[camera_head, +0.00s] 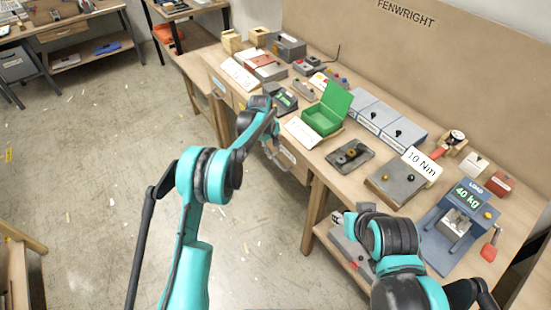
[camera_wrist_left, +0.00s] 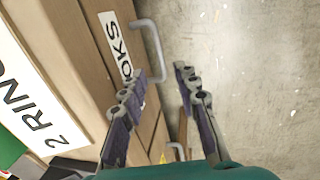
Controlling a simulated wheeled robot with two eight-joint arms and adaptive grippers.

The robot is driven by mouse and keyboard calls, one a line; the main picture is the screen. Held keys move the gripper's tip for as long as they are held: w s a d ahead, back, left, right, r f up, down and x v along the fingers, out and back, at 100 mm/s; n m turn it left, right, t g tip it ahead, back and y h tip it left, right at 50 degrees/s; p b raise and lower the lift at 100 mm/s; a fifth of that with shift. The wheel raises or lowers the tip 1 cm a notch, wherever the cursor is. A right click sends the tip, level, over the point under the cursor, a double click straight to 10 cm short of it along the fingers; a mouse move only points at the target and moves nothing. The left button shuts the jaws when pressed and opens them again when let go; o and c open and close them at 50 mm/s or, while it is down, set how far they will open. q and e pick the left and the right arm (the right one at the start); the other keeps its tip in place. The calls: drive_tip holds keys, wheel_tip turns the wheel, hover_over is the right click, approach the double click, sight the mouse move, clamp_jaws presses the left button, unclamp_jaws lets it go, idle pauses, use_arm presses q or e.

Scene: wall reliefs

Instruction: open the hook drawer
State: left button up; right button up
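The hook drawer (camera_wrist_left: 115,45) is in the bench front in the left wrist view, with a white label of which "OKS" reads clearly. It appears closed. Its silver bar handle (camera_wrist_left: 153,45) stands out from the front, just beyond my fingertips. My left gripper (camera_wrist_left: 160,74) is open and empty, one finger close along the drawer front and the other over the floor. In the head view my left gripper (camera_head: 271,146) is low at the bench front, partly covering the drawers.
A white card (camera_head: 305,132) and an open green box (camera_head: 327,108) stand on the bench above the left gripper. A second handle (camera_wrist_left: 176,151) shows lower in the wrist view. Small fixtures crowd the bench top. The floor (camera_head: 100,180) left of the bench is mostly clear.

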sight(277, 162)
use_arm(q)
drive_tip(key=f, duration=0.2)
drive_tip(key=f+b, duration=0.1)
drive_tip(key=f, duration=0.1)
drive_tip(key=d+f+b, duration=0.1)
drive_tip(key=f, duration=0.2)
drive_tip(key=shift+w, duration=0.35)
drive_tip(key=shift+r, duration=0.1)
clamp_jaws()
